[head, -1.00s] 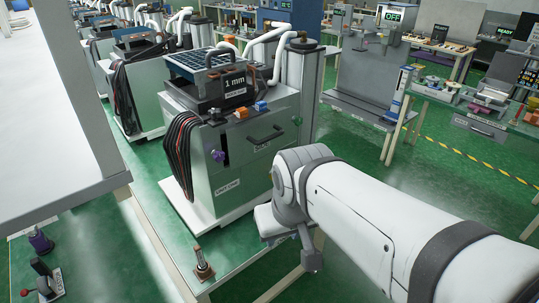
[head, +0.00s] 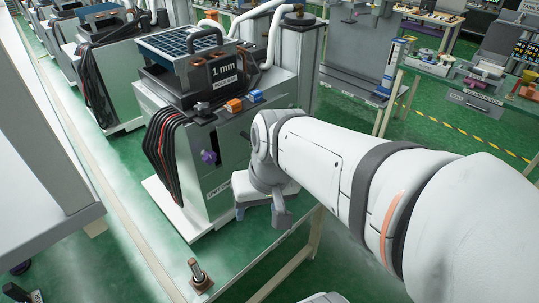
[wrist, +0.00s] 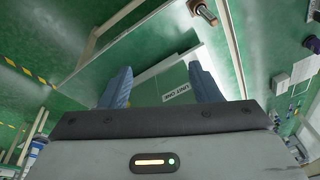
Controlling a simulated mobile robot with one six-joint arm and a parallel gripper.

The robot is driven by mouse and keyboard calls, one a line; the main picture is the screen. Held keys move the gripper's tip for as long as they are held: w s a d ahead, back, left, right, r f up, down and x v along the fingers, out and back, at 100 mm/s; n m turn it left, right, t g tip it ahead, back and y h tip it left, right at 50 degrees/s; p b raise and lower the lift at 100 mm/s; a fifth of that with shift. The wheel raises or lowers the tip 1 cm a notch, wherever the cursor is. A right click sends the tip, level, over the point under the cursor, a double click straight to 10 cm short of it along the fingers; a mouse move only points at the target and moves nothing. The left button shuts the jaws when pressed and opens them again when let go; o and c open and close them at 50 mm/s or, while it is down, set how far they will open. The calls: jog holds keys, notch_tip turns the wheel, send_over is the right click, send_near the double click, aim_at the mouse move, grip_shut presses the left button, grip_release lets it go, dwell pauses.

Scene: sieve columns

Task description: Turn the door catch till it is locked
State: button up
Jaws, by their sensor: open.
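The cabinet (head: 213,190) labelled UNIT ONE stands left of centre in the head view. A purple knob (head: 209,157) sits on its front, with a dark gap beside it; this looks like the door catch. How far it is turned cannot be told. My gripper (head: 262,214) points down in front of the cabinet, to the right of and lower than the knob. Its blue fingers are apart and empty. In the wrist view my gripper (wrist: 160,82) frames the cabinet's pale panel (wrist: 165,80) and its upside-down label between the fingers. The knob is not visible there.
A sieve box (head: 195,60) marked 1 mm tops the cabinet. Orange (head: 234,105) and blue (head: 255,96) clips sit on its front ledge. A small lever post (head: 200,275) stands at the front. A grey shelf (head: 45,130) fills the left edge.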

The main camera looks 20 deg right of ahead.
jog(key=o, duration=0.3)
notch_tip(320, 180, down, 6)
jog(key=w+a+m+g+y+b, duration=0.1)
jog(key=w+m+y+b, duration=0.1)
jog(key=m+y, duration=0.1)
jog(key=shift+a+m+g+y, duration=0.3)
jog(key=shift+a+m, duration=0.1)
jog(key=shift+m, duration=0.5)
jog(key=shift+o, duration=0.5)
jog(key=w+f+m+y+b, duration=0.1)
jog(key=w+f+m+y, duration=0.1)
jog(key=m, duration=0.1)
jog(key=shift+w+a+b, duration=0.25)
jog(key=shift+b, duration=0.1)
jog(key=w+d+f+m+t+y+b, duration=0.2)
jog(key=w+d+f+m+t, duration=0.15)
jog(key=w+m, duration=0.3)
jog(key=w+d+f+m+t+y+b, duration=0.2)
jog(key=w+d+f+m+t, duration=0.1)
jog(key=w+d+m+t, duration=0.3)
jog(key=w+d+f+m+t+h+b, duration=0.25)
jog(key=d+f+m+t+h, duration=0.3)
jog(key=d+m, duration=0.55)
jog(key=d+f+p+x, duration=0.1)
jog(key=x, duration=0.7)
jog(key=shift+n+g, duration=0.35)
jog(key=shift+g, duration=0.05)
jog(key=shift+w, duration=0.1)
